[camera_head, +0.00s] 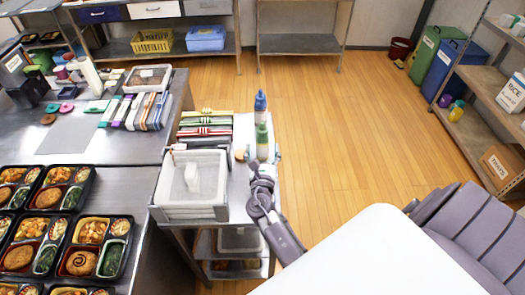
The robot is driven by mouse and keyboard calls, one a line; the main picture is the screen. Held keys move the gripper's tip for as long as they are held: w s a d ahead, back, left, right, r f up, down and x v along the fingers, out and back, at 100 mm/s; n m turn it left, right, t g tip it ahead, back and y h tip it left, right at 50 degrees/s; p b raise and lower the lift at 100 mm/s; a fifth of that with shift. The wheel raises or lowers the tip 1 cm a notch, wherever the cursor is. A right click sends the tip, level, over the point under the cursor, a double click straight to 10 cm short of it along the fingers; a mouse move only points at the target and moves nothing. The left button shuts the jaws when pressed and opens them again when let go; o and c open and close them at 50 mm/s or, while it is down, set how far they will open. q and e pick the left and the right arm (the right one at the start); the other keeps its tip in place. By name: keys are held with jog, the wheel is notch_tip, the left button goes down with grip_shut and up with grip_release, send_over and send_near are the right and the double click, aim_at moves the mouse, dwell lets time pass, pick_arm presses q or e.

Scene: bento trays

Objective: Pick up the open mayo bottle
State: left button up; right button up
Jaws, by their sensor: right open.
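Two squeeze bottles stand upright on the right side of the small metal cart (240,198). The farther bottle (260,106) has a blue top. The nearer bottle (262,142) has a green top and a pale lower body. I cannot read their labels, so I cannot tell which one is the open mayo bottle. My right gripper (262,178) is open over the cart's right edge, just in front of the nearer bottle. I cannot tell whether its fingers touch that bottle. My left gripper is out of view.
A lidded clear container (192,180) sits left of my right gripper, with several coloured packs (206,132) behind it. Filled bento trays (98,247) cover the counter at left. A white bottle (90,76) stands farther back. The wooden floor right of the cart is clear.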

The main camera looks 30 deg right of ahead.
aim_at(263, 144)
notch_tip(263, 144, down, 3)
jog(key=shift+r+b, duration=0.1)
jog(key=shift+b, duration=0.6)
jog(key=shift+w+d+r, duration=0.4)
jog(key=shift+w+d, duration=0.15)
jog(key=shift+w, duration=0.25)
jog(key=x, duration=0.4)
jog(key=shift+w+d+f+b, duration=0.15)
jog(key=shift+d+b, duration=0.05)
jog(key=shift+b, duration=0.15)
jog(key=shift+w+d, duration=0.3)
jog(key=shift+w, duration=0.2)
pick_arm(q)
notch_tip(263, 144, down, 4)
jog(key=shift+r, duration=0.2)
pick_arm(e)
jog(key=c, duration=0.8)
